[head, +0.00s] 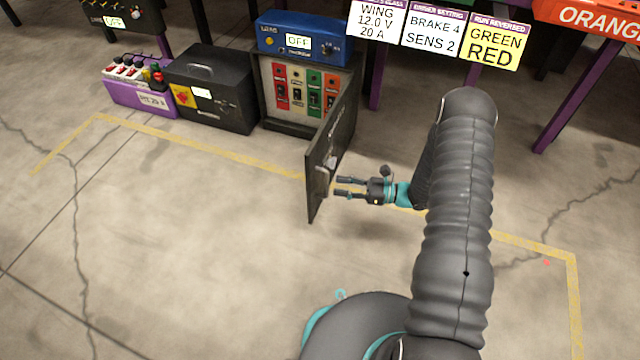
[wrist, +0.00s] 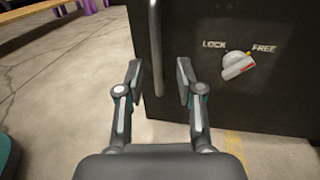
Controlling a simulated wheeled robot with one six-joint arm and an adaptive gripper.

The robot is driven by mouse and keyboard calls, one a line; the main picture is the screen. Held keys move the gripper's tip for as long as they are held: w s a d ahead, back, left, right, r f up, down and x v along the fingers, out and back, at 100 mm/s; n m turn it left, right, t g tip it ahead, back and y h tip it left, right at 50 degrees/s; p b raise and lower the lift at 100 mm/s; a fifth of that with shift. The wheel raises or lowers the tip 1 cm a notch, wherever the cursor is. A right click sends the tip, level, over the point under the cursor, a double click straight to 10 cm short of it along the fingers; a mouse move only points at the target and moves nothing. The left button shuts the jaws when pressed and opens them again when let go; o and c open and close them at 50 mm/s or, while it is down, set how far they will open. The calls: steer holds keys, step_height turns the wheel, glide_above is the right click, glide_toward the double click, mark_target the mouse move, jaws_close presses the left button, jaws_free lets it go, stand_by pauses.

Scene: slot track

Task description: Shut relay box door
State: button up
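The relay box (head: 277,123) stands open on the floor, with red, green and orange switch panels inside. Its dark door (head: 335,150) swings out from the right side toward me. In the wrist view the door (wrist: 280,95) fills the right side and shows a LOCK/FREE knob (wrist: 237,66), its pointer nearer FREE, and an upright handle bar (wrist: 156,45) at left. My gripper (head: 338,187) is beside the door's outer face, near its free edge.
Purple table legs (head: 580,97) are at the right. The floor in front is clear.

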mark_target(327, 183)
steer(key=shift+w+a, duration=0.2)
steer(key=shift+a, duration=1.05)
steer(key=shift+w+a, duration=0.2)
steer(key=shift+a, duration=1)
jaws_close()
